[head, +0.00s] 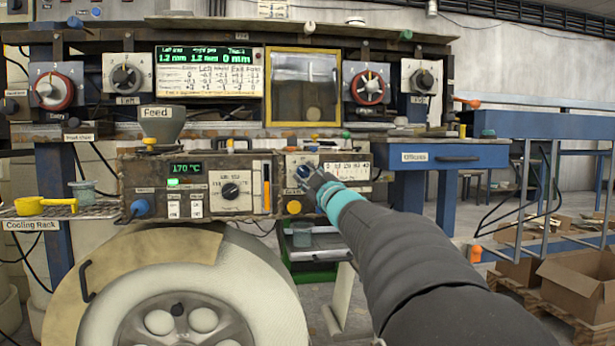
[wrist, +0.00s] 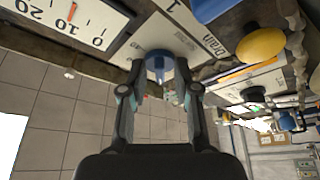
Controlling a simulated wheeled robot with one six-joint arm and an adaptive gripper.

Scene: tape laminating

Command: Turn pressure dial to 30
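The pressure dial is a blue knob (wrist: 158,66) on a white plate, seen in the wrist view between my gripper's two fingers. My gripper (head: 306,172) is at the front of the panel in the head view, and it also shows in the wrist view (wrist: 160,75). Its fingers are spread to either side of the knob; I cannot tell whether they touch it. A white pressure scale (head: 346,168) marked 0 to 40 lies right of my gripper. The scale also shows in the wrist view (wrist: 85,22), with a small red mark whose exact reading is unclear.
A yellow button (head: 294,207) sits just below my gripper, and it also shows beside the "Drain" label in the wrist view (wrist: 260,45). A black dial (head: 230,190) and 170 °C display (head: 186,168) are to the left. A large wheel (head: 170,290) stands in front.

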